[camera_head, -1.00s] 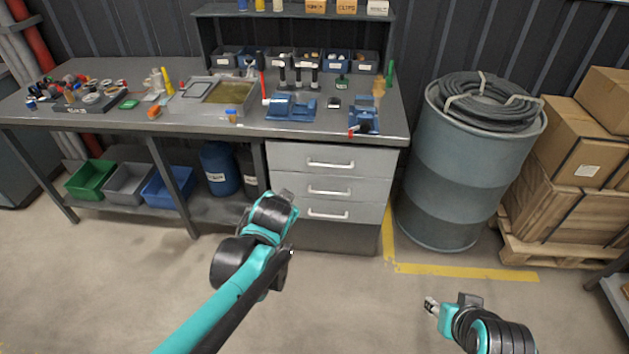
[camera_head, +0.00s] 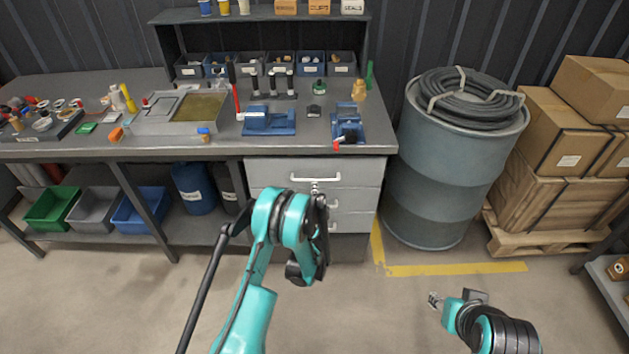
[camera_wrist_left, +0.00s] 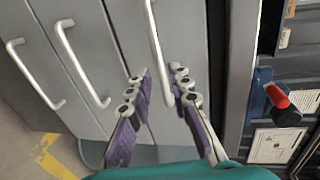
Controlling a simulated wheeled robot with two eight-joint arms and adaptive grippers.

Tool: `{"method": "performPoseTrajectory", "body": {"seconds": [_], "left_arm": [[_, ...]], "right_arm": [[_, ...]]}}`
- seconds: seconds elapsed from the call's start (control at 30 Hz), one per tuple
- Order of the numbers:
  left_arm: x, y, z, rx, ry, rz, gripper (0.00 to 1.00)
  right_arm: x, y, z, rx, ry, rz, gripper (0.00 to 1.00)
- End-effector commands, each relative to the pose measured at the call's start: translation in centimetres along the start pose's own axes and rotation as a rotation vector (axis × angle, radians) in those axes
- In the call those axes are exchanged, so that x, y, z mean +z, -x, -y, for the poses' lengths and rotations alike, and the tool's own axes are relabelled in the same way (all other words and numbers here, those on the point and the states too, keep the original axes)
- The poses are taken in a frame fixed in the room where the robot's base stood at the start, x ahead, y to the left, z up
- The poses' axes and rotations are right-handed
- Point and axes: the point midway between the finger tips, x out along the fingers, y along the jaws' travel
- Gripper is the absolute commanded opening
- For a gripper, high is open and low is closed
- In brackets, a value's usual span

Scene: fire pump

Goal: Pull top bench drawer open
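The grey bench drawer unit has three stacked drawers, each with a pale bar handle. The top drawer (camera_head: 265,173) looks flush with the front, and its handle (camera_head: 300,179) shows in the head view. Contact with the handle cannot be told. My arm hides part of the lower drawers. My right gripper (camera_head: 434,299) is low over the floor, away from the bench; its fingers are too small to read.
The bench top (camera_head: 225,146) holds blue vises, a tray and tools; a red-handled vise (camera_head: 347,128) sits near the edge above the drawers. A blue-grey barrel (camera_head: 435,170) with coiled hose stands right of the drawers. Floor in front is clear.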

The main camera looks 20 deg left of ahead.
Motion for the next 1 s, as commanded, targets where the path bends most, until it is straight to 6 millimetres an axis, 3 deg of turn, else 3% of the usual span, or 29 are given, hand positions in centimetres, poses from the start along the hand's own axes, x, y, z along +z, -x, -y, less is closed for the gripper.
{"method": "performPoseTrajectory", "body": {"seconds": [0.5,0.87,0.93,1.0], "left_arm": [[0.0,-7.0,-0.4,-0.002,-0.006,-0.001,0.2],[0.0,-7.7,-0.2,-0.002,-0.004,-0.001,0.2],[0.0,-7.7,-0.2,-0.002,-0.004,-0.001,0.04],[0.0,-7.7,-0.2,-0.002,-0.004,-0.001,0.0]], "right_arm": [[1.3,-1.8,0.0,0.0,0.0,0.0,0.4],[1.4,-1.9,0.0,0.0,0.0,0.0,0.4],[1.4,-1.9,0.0,0.0,0.0,0.0,0.4],[1.4,-1.9,0.0,0.0,0.0,0.0,0.4]]}}
